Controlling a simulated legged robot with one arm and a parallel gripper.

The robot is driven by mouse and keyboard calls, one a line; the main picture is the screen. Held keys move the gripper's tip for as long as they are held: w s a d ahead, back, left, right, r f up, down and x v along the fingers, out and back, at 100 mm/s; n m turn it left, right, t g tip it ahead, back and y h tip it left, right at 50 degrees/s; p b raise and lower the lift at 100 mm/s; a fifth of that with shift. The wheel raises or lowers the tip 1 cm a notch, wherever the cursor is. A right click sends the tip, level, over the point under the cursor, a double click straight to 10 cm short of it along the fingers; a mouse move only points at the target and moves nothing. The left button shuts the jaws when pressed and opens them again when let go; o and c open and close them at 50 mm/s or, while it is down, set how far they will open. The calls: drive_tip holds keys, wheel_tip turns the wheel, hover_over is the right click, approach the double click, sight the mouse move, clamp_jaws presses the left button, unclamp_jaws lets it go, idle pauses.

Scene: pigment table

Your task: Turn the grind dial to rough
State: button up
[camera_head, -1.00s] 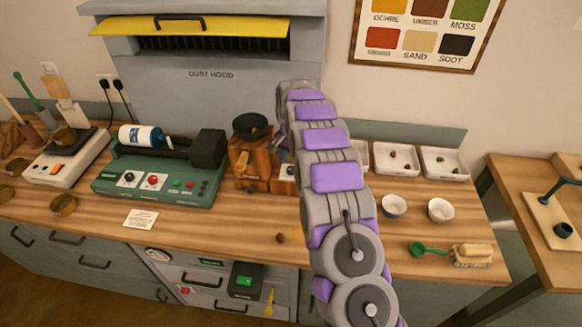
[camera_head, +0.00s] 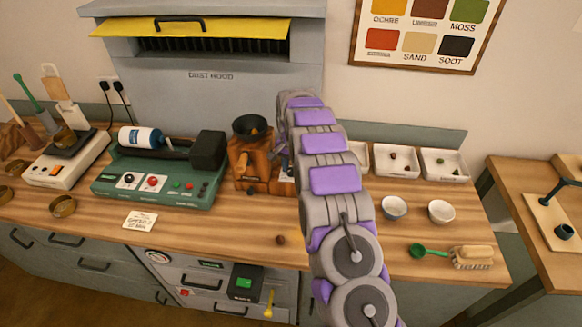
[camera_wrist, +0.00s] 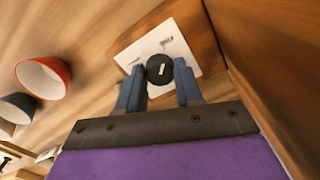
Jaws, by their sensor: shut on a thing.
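The grind dial (camera_wrist: 160,69) is a round black knob with a white pointer mark, on a white plate (camera_wrist: 187,47) set in a wooden body. In the wrist view my gripper (camera_wrist: 160,88) has its two blue-grey fingers on either side of the dial, shut on it. The pointer mark lies slanted; the lettering on the plate is too blurred to read. In the head view the wooden grinder (camera_head: 248,163) with a black bowl on top stands left of my arm, which hides the dial and the gripper.
A green machine (camera_head: 150,175) with a bottle on it stands left of the grinder. White trays (camera_head: 397,160), bowls (camera_head: 394,207), a green scoop (camera_head: 425,250) and a brush (camera_head: 472,257) lie to the right.

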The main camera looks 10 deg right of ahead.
drive_tip(key=shift+c, duration=1.3)
drive_tip(key=shift+r+n, duration=0.1)
drive_tip(key=shift+n, duration=0.2)
drive_tip(key=n+p, duration=0.2)
drive_tip(key=shift+r+n, duration=0.1)
drive_tip(key=shift+n, duration=0.3)
drive_tip(key=n+p, duration=0.2)
drive_tip(key=n, duration=0.3)
drive_tip(key=shift+p, duration=0.35)
drive_tip(key=n+p, duration=0.1)
drive_tip(key=n, duration=0.3)
drive_tip(key=shift+n, duration=0.4)
drive_tip(key=shift+w+n+p, duration=0.1)
drive_tip(key=shift+n+p, duration=0.75)
drive_tip(key=shift+n, duration=1.45)
drive_tip(key=o, duration=1)
